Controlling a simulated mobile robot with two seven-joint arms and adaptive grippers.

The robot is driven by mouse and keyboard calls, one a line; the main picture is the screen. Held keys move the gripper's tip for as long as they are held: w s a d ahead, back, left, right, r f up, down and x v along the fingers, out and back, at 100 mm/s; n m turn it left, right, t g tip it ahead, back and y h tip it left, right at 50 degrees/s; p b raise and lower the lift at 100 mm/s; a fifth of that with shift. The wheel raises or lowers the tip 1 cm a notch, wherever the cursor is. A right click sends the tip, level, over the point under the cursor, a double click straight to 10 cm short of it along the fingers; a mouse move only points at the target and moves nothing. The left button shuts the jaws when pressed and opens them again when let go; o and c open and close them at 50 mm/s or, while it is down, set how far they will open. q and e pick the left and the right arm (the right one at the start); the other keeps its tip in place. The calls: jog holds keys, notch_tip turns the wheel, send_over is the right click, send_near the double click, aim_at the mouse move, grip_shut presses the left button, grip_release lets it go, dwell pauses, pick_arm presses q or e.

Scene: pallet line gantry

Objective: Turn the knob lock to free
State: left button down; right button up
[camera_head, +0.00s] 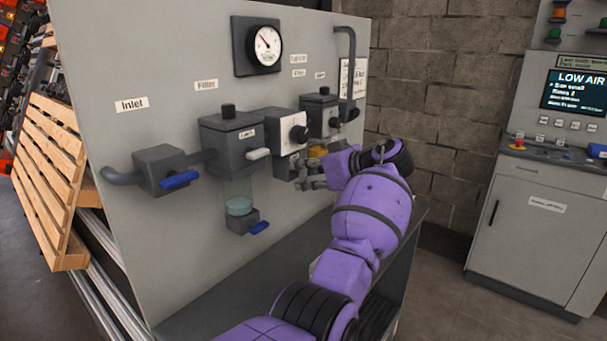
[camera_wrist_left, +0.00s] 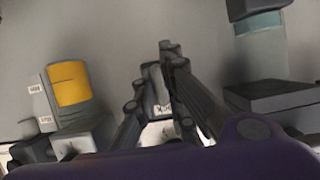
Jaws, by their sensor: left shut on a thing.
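In the left wrist view the gripper's dark fingers (camera_wrist_left: 168,52) are close together around a small grey part, which I take to be the knob lock (camera_wrist_left: 155,82). A white label sits just behind the fingers. The fingers hide most of the lock, so I cannot read its setting. My right gripper is not in view.
The filter (camera_head: 231,135) with its bowl stands left of the regulator, and the inlet valve (camera_head: 160,168) with a blue handle is further left. The lubricator (camera_head: 319,113) is close on the right. A gauge (camera_head: 264,46) is above. A cabinet (camera_head: 535,200) stands at far right.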

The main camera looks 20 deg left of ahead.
pick_arm(q)
jog(key=c, duration=1.8)
grip_release()
jog(key=v, duration=1.2)
jog(key=shift+f, duration=0.1)
